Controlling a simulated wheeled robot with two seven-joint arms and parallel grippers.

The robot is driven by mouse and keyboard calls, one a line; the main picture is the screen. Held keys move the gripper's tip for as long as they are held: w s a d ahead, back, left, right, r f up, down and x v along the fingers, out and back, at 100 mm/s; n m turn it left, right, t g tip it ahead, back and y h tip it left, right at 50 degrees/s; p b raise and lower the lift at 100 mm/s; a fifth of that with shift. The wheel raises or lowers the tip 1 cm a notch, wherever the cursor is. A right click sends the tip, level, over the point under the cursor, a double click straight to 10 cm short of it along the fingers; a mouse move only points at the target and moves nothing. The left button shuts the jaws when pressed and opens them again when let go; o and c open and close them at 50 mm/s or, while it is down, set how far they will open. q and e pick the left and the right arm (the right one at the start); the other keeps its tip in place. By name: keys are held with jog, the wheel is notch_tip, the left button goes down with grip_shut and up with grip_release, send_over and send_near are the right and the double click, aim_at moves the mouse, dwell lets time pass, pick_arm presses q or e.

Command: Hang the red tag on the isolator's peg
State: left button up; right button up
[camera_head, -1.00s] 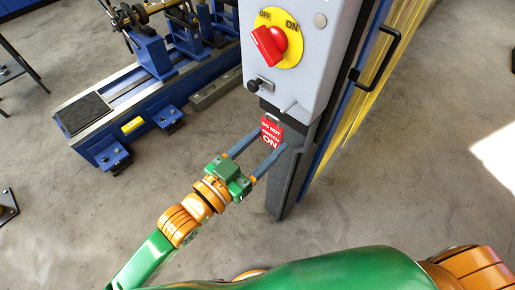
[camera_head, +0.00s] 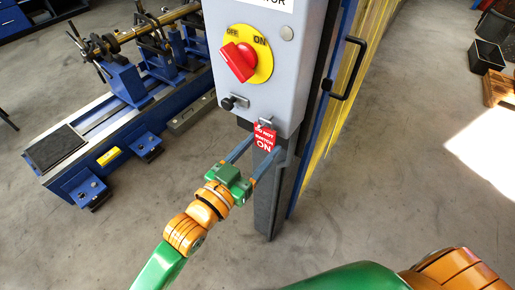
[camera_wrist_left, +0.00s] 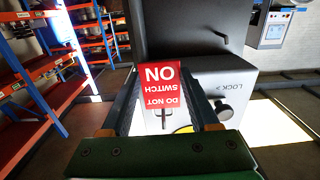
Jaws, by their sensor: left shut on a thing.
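The red tag (camera_head: 264,138), lettered in white, is held between the fingers of my left gripper (camera_head: 267,145). In the left wrist view the tag (camera_wrist_left: 163,88) reads upside down between the two fingers. The grey isolator box (camera_head: 285,85) carries a red switch (camera_head: 237,63) on a yellow OFF/ON disc. A black-ended peg (camera_head: 230,103) sticks out of its front, below the switch. The tag is apart from the peg, lower and to its right in the head view. The peg (camera_wrist_left: 222,109) shows beside the word LOCK in the wrist view. My right gripper is out of view.
The isolator stands on a dark post (camera_head: 266,200). A black door handle (camera_head: 346,75) is to its right, by a yellow-striped panel. A blue balancing machine (camera_head: 105,125) stands at the left. The floor around the post is clear.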

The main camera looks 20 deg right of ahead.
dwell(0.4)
pick_arm(q)
jog(key=o, duration=1.1)
jog(key=b+v, duration=0.2)
jog(key=v, duration=0.5)
jog(key=w+a+f+n+y, duration=0.2)
jog(key=w+a+f+y, duration=0.1)
jog(key=f, duration=0.5)
jog(key=w+a+f+n+y, duration=0.2)
jog(key=w+a+f+y, duration=0.15)
jog(key=f, duration=0.45)
jog(key=s+a+f+n+g+y, duration=0.15)
jog(key=a+f, duration=0.25)
jog(key=f, duration=0.4)
jog(key=s+a+f+g+y, duration=0.1)
jog(key=s+a+f+y, duration=0.15)
jog(key=a+f, duration=0.4)
jog(key=s+a+f+n+g+y, duration=0.25)
jog(key=s+a+f+g, duration=0.2)
jog(key=s+f, duration=0.8)
jog(key=s+a+f+g, duration=0.1)
jog(key=s+f, duration=0.1)
jog(key=s, duration=0.3)
jog(key=s+a+f+g, duration=0.1)
jog(key=s, duration=0.4)
jog(key=s+a+f+g+y, duration=0.1)
jog(key=s+f, duration=0.1)
jog(key=s, duration=0.4)
jog(key=shift+f, duration=0.3)
